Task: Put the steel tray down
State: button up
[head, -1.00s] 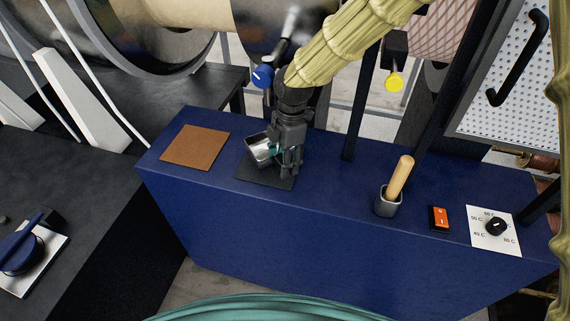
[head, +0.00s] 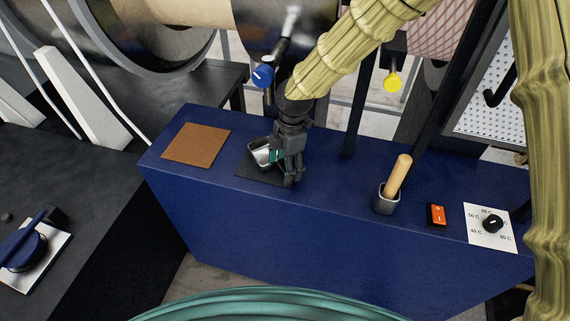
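The small steel tray (head: 261,153) is at the left side of my gripper, over the dark square mat (head: 258,174) on the blue bench. A teal part (head: 276,156) lies between the tray and my fingers. My gripper (head: 291,177) points down at the right side of the mat and appears shut on the tray at its teal part. The fingers partly hide this contact. I cannot tell whether the tray's underside touches the mat.
A brown square mat (head: 197,144) lies bare on the blue bench (head: 335,200) at the left. A dark post (head: 357,110) rises behind.

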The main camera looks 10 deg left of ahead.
jog(key=shift+r, duration=0.15)
notch_tip(320, 180, up, 12)
jog(key=w+d+b, duration=0.1)
jog(key=shift+b, duration=0.4)
dwell(0.6)
